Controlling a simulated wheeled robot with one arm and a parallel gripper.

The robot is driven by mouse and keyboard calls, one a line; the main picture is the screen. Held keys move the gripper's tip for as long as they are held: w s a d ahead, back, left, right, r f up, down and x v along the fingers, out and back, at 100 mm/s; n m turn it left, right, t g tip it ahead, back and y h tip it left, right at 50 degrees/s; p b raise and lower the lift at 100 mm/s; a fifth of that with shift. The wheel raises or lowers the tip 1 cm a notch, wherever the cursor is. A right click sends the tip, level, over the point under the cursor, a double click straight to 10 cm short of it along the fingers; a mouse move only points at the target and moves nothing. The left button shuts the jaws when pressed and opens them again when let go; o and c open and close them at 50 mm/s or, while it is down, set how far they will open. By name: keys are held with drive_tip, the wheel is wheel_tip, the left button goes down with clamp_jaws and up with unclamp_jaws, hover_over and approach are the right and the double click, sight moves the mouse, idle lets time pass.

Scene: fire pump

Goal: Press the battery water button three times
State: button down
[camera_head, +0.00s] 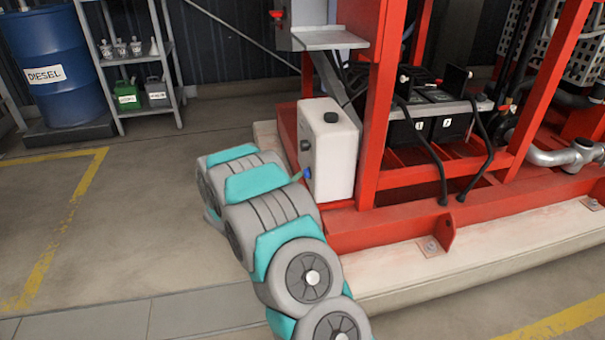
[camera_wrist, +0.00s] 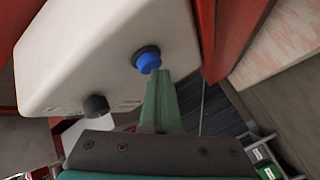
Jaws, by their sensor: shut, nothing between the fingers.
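A blue button (camera_wrist: 147,59) with a dark collar sits on the white battery water tank (camera_wrist: 75,50) in the wrist view. In the head view the blue button (camera_head: 307,173) shows at the lower left side of the white tank (camera_head: 335,150). My gripper (camera_wrist: 156,74) is shut and empty, its green fingers pointing at the button. The fingertips overlap the button's lower edge in the wrist view; I cannot tell if they touch it. In the head view my gripper (camera_head: 298,176) is mostly hidden behind my arm, with its tip close beside the button.
A dark knob (camera_wrist: 96,105) sticks out of the same tank face. A red frame (camera_head: 375,110) surrounds the tank, with batteries (camera_head: 430,120) and black cables to the right. A blue diesel drum (camera_head: 55,65) and a shelf (camera_head: 135,60) stand at the back left. The left floor is clear.

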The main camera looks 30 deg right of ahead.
drive_tip(key=shift+w+a+p, duration=0.2)
drive_tip(key=shift+a+p, duration=0.3)
drive_tip(key=shift+a, duration=0.3)
drive_tip(key=shift+w+a+p, duration=0.25)
drive_tip(key=shift+a+p, duration=0.35)
drive_tip(key=shift+a, duration=0.2)
drive_tip(key=shift+w+a+p, duration=0.2)
drive_tip(key=shift+a+p, duration=0.35)
drive_tip(key=shift+a, duration=0.3)
drive_tip(key=shift+w+a+p, duration=0.25)
drive_tip(key=shift+a+p, duration=0.35)
drive_tip(key=shift+a, duration=0.2)
